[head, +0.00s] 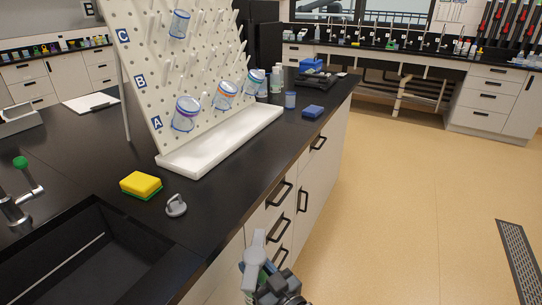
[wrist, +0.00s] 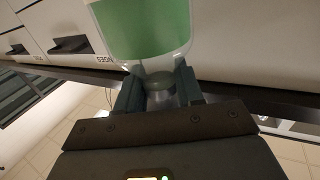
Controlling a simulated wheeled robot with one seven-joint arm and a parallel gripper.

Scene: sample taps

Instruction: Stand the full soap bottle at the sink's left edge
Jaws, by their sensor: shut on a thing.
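In the wrist view, a clear bottle with green contents (wrist: 150,28) fills the top middle. My gripper (wrist: 160,85) is shut on its narrow clear end. The bottle's far part is cut off by the frame. In the head view, my arm and gripper are at the bottom middle, in front of the cabinet drawers and beyond the counter's edge; the bottle is mostly hidden there. The black sink (head: 95,232) is set in the counter at the lower left, its left edge partly outside the frame.
A yellow-green sponge (head: 141,185) and a grey stopper-like piece (head: 176,206) lie behind the sink. A green-knobbed tap (head: 20,190) stands at left.

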